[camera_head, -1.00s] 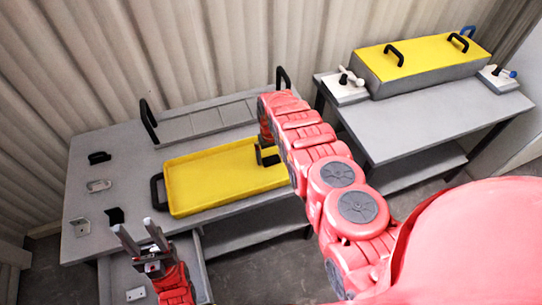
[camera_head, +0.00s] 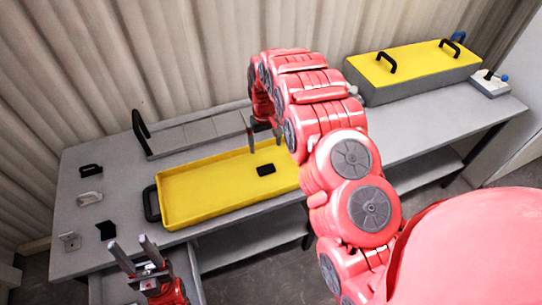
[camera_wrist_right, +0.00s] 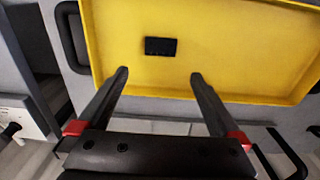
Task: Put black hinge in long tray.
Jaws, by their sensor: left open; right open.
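The black hinge (camera_head: 266,170) lies flat on the floor of the yellow long tray (camera_head: 185,212), right of its middle. In the right wrist view the hinge (camera_wrist_right: 160,46) lies beyond the fingertips, apart from them, inside the tray (camera_wrist_right: 215,92). My right gripper (camera_head: 265,142) is open and empty above the tray's far side; in the wrist view its fingers (camera_wrist_right: 159,76) stand wide apart. My left gripper (camera_head: 132,250) is open and empty at the table's front left, its fingers pointing up.
Black brackets (camera_head: 91,170) (camera_head: 106,231), a pale latch (camera_head: 90,198) and a grey bracket (camera_head: 69,241) sit left of the tray. A grey segmented panel (camera_head: 190,132) with a black handle stands behind it. A yellow-lidded tank (camera_head: 415,65) stands at the right.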

